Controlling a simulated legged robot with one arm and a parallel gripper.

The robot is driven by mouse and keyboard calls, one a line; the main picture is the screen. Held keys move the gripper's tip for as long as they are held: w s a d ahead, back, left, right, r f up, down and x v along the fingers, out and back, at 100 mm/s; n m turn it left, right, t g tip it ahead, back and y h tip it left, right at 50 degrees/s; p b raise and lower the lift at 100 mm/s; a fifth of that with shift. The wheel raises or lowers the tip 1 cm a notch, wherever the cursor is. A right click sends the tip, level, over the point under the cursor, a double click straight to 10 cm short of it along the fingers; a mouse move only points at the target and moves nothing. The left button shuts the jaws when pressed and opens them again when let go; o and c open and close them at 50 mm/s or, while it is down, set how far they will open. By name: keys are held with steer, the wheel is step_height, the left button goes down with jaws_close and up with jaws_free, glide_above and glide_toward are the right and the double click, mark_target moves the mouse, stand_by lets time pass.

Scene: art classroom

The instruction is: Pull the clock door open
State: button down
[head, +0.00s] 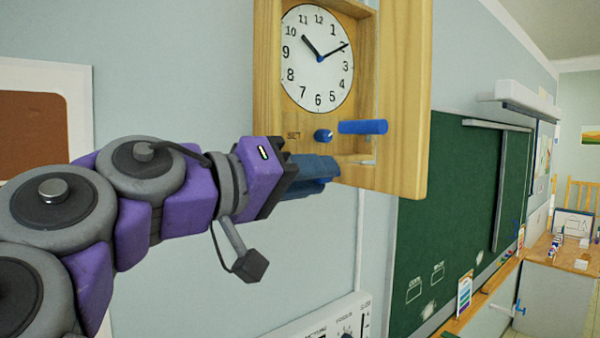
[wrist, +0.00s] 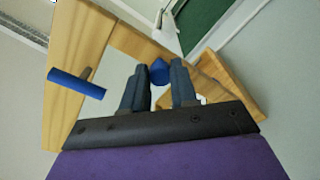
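The wooden wall clock (head: 268,90) has a white dial (head: 318,58). A blue bar handle (head: 363,127) stands off its wide right-hand wooden part, on a short post in the wrist view (wrist: 76,83). How far the door stands open I cannot tell. A small blue knob (head: 323,135) sits beside the SET label below the dial. My gripper (head: 328,168) is at the clock's lower edge, below knob and handle. In the wrist view its fingers (wrist: 159,88) are apart, with a blue round end (wrist: 159,70) appearing between their tips. Contact is unclear. The handle is left of the fingers there.
A green chalkboard (head: 450,200) with a ledge is on the wall to the right. A panel with dials (head: 335,325) is below the clock. A brown board in a white frame (head: 35,135) hangs at left. A desk (head: 560,260) stands far right.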

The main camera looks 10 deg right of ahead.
steer(key=shift+d+r, duration=0.1)
steer(key=shift+r, duration=0.2)
steer(key=shift+w+d, duration=0.2)
steer(key=c, duration=1.3)
jaws_free()
steer(key=o, duration=0.4)
steer(key=shift+w+a+f, duration=0.15)
steer(key=shift+a, duration=0.45)
steer(key=p+v, duration=0.2)
steer(key=v, duration=0.6)
steer(key=shift+w+f, duration=0.1)
steer(key=shift+w, duration=0.1)
